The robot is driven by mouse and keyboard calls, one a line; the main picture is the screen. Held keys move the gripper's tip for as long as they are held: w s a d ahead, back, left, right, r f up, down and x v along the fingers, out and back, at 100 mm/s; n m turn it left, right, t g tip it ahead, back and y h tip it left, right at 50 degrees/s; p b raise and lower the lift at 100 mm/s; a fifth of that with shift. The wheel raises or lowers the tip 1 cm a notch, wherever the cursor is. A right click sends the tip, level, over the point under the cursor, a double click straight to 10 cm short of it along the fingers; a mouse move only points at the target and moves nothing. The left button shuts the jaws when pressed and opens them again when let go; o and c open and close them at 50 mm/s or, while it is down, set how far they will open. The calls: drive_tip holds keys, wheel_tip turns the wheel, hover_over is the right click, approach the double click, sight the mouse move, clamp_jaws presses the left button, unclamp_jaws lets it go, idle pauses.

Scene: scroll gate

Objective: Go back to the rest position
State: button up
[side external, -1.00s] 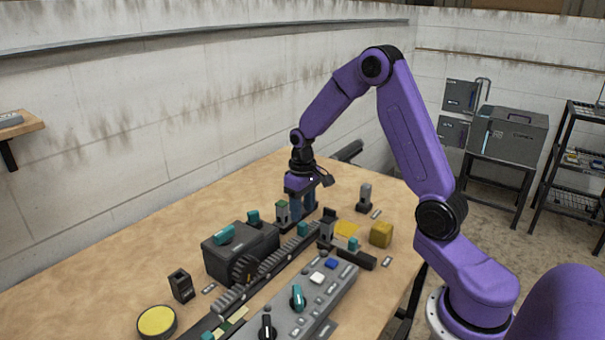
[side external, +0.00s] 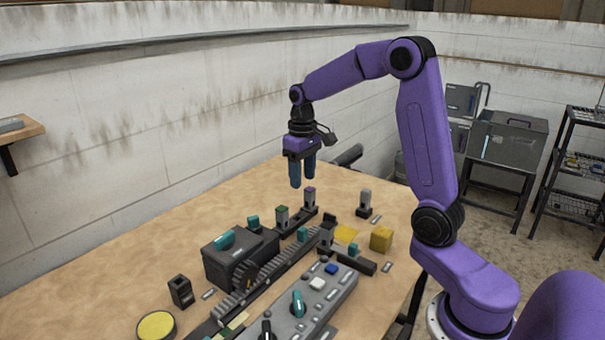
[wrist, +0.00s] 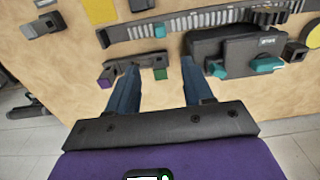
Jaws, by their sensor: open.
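My gripper (side external: 302,174) hangs above the far part of the table, its two blue fingers pointing down, apart and with nothing between them. In the wrist view my gripper (wrist: 160,85) also shows open and empty. Below it stand a grey post with a purple top (side external: 310,196) and a grey post with a green top (side external: 282,214). The purple top (wrist: 106,78) and green top (wrist: 160,74) also show in the wrist view. The fingers are clear of both posts.
A dark gearbox (side external: 240,257) with teal knobs and a toothed rack (side external: 262,275) lie mid-table. A grey control panel (side external: 315,300) is in front. A yellow block (side external: 381,238) and a grey post (side external: 364,200) stand right. The air around my gripper is free.

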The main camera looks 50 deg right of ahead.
drive_tip(key=s+a+n, duration=0.6)
drive_tip(key=s+a, duration=0.6)
drive_tip(key=a, duration=0.2)
drive_tip(key=s+a+f+n, duration=0.2)
drive_tip(key=s+n, duration=0.4)
drive_tip(key=s, duration=1.1)
drive_tip(key=shift+s+a+n, duration=0.3)
drive_tip(key=shift+s+a, duration=0.05)
drive_tip(key=shift+a, duration=0.05)
drive_tip(key=shift+c, duration=0.3)
idle(0.4)
